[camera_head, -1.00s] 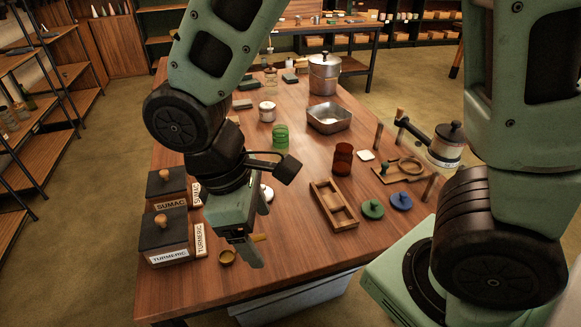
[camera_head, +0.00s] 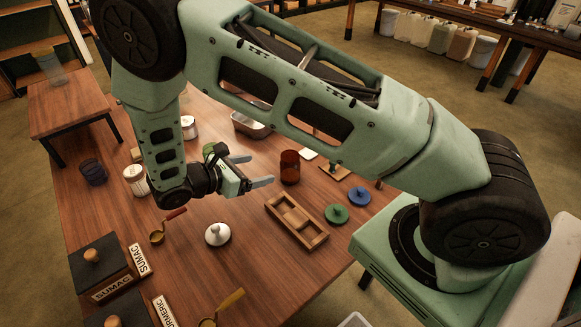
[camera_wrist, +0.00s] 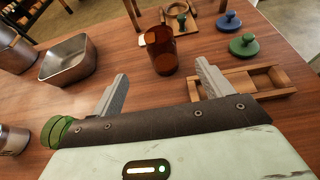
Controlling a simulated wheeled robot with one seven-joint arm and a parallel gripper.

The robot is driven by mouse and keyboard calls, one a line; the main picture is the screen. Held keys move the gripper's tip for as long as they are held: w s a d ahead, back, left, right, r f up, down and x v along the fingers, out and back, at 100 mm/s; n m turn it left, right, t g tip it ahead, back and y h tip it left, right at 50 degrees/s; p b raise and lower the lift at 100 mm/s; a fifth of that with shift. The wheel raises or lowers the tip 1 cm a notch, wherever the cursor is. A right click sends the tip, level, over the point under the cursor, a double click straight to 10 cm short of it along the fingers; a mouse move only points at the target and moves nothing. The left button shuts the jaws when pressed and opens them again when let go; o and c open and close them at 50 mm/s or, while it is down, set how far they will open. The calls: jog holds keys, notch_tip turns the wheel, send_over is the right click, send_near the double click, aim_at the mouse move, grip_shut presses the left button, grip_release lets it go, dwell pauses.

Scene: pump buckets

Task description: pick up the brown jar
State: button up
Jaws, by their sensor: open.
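The brown jar (camera_head: 290,166) is a reddish-brown glass cylinder standing upright on the wooden table (camera_head: 190,262). In the wrist view the brown jar (camera_wrist: 161,50) stands beyond the fingertips, roughly midway between the two fingers. My gripper (camera_head: 264,170) is open and empty, its fingers pointing right towards the jar in the head view, with a gap between them and the jar. My gripper also shows at the bottom of the wrist view (camera_wrist: 160,82).
A wooden divided tray (camera_head: 297,221) lies just in front of the jar. Green (camera_head: 336,213) and blue (camera_head: 359,196) knobbed lids lie to its right. A green glass jar (camera_wrist: 58,131) is beside my left finger in the wrist view. A metal pan (camera_wrist: 68,61) stands at left.

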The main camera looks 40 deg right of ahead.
aim_at(284, 163)
jog(key=p+x, duration=0.4)
jog(key=x, duration=0.9)
jog(key=shift+d+f, duration=0.1)
jog(key=c, duration=1.2)
